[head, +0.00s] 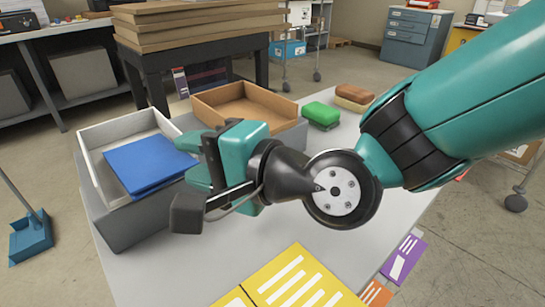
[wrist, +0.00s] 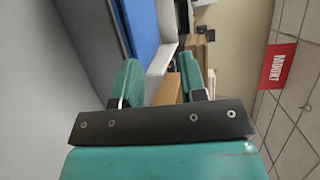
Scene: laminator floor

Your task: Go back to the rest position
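My gripper (head: 193,160) is in the middle of the head view, above the grey table (head: 232,255) and just right of the white tray. Its teal fingers are spread apart, with nothing visible between them. In the wrist view my gripper (wrist: 160,78) also shows open and empty. The arm reaches in from the upper right. A blue flat piece (head: 150,163) lies in the white tray (head: 97,170); its right edge is near or behind my fingers. Contact cannot be told.
A brown tray (head: 205,108) stands behind my gripper. A green block (head: 321,113) and a brown-topped block (head: 354,95) sit at the table's back right. A yellow striped sheet (head: 290,283) lies at the front. Stacked boards (head: 195,35) rest on a black stand behind.

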